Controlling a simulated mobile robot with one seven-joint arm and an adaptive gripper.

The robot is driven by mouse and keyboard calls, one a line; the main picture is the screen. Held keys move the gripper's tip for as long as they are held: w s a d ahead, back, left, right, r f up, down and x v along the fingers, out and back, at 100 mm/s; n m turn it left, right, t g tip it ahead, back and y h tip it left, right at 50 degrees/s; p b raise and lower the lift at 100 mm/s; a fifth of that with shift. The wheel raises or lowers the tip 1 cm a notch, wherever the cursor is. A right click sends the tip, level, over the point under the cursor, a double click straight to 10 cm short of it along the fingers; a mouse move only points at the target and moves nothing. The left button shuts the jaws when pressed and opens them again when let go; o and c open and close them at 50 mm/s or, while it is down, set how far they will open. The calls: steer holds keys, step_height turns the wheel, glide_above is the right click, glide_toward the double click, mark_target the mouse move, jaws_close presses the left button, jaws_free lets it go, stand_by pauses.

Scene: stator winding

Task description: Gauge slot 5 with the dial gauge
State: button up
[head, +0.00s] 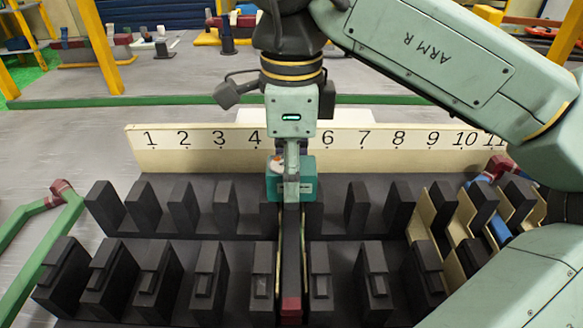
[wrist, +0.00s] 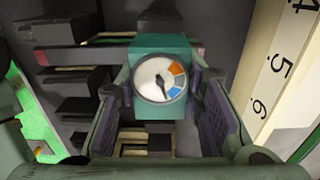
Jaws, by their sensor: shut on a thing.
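The dial gauge (head: 273,190) is a teal block held in my gripper (head: 291,186), just in front of the number board around number 5. In the wrist view the gauge (wrist: 160,112) sits between the two dark fingers of my gripper (wrist: 162,95), its round white dial facing the camera. The dial has orange and blue sectors, and its dark needle points roughly down. My gripper hides the 5 in the head view; the wrist view shows it. A long dark bar with a red end (head: 291,305) runs through the slot row below the gauge. Whether the gauge touches it is unclear.
The cream number board (head: 200,158) stands behind dark stator teeth (head: 145,205). Cream liners (head: 440,208) line slots at the right, with red and blue parts (head: 492,170) nearby. My arm covers the right side.

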steer(key=shift+f, duration=0.3)
steer(key=o, duration=1.2)
steer(key=shift+f+b, duration=0.1)
steer(key=shift+b, duration=0.2)
steer(key=shift+o, duration=0.2)
